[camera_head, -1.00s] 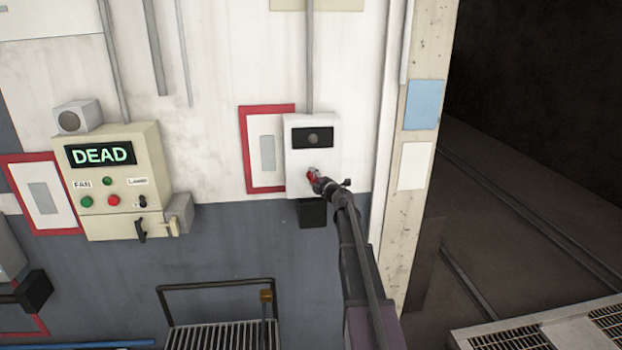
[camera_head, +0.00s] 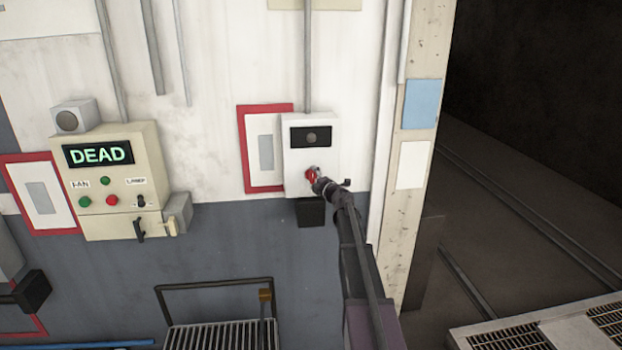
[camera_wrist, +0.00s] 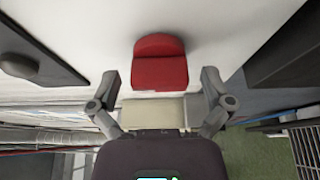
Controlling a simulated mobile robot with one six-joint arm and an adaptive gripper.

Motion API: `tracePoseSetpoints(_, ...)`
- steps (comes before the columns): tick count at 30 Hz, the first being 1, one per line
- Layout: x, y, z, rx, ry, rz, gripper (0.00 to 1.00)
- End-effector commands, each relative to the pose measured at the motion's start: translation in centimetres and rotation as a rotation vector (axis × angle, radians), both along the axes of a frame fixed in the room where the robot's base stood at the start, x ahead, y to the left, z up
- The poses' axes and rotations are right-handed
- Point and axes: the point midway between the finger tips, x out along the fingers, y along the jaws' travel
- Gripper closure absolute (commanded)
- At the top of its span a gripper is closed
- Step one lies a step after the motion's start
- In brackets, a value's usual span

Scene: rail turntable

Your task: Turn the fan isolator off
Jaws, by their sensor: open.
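A white box (camera_head: 297,181) on the wall has a dark window (camera_head: 312,137) and a red handle (camera_head: 311,174) low on its front; no label on it can be read. In the wrist view the red handle (camera_wrist: 160,68) stands out from the white face, ahead of and between my fingers. My gripper (camera_wrist: 160,84) is open, one finger on each side of the handle's lower end, with gaps visible. In the head view my gripper (camera_head: 319,183) is at the handle and partly hides it.
A cream panel (camera_head: 122,170) at left reads DEAD, with FAN and lamp labels, buttons and switches. A red-framed board (camera_head: 242,150) adjoins the box on its left. A black block (camera_head: 310,212) is below it. A grated rack (camera_head: 220,337) stands low in front.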

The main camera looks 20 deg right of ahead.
Motion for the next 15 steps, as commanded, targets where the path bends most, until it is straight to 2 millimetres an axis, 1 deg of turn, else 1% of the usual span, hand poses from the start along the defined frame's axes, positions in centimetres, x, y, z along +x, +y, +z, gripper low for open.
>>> tracePoseSetpoints(8,-3.7,-0.3,0.0,0.0,0.0,-0.001,0.0)
tracePoseSetpoints(15,-7.6,-0.7,0.0,0.0,-0.001,-0.002,0.0)
